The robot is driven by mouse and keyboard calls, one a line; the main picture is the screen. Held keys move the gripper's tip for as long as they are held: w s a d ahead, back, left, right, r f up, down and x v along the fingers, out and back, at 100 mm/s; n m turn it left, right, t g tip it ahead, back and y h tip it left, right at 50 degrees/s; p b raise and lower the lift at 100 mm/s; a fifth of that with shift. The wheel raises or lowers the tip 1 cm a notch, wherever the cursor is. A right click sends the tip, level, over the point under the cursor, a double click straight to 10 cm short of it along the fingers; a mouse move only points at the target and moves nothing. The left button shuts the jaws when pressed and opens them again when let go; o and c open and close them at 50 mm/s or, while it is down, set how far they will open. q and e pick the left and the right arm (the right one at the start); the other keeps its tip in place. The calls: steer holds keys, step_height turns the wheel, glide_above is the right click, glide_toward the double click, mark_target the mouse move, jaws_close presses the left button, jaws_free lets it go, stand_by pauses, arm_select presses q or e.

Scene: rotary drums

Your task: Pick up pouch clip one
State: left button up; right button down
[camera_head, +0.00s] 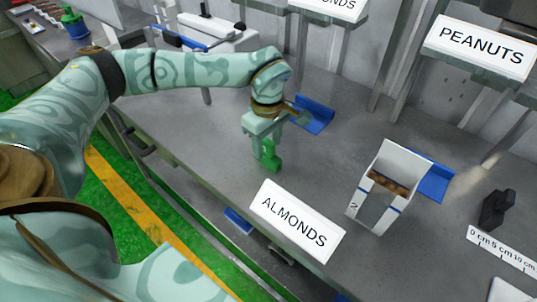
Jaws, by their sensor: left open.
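A green clip-like piece (268,158), which looks like the pouch clip, stands upright on the grey bench. My left gripper (267,143) points down right over it, with its open fingers at the clip's upper part. I cannot tell whether the fingers touch it. The gripper hides the top of the clip. My right gripper is not in view.
A white ALMONDS sign (297,222) stands at the bench's front edge. A white box (401,160) marked 2, with brown contents, stands to the right. A blue piece (314,115) lies behind the gripper. A black object (496,209) and ruler (503,250) are at right.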

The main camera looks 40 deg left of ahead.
mark_target(268, 155)
arm_select(q)
step_height(268, 155, down, 5)
steer(key=shift+r+b, duration=0.1)
steer(key=shift+b, duration=0.75)
steer(key=shift+s, duration=0.1)
jaws_close()
steer(key=shift+r, duration=0.15)
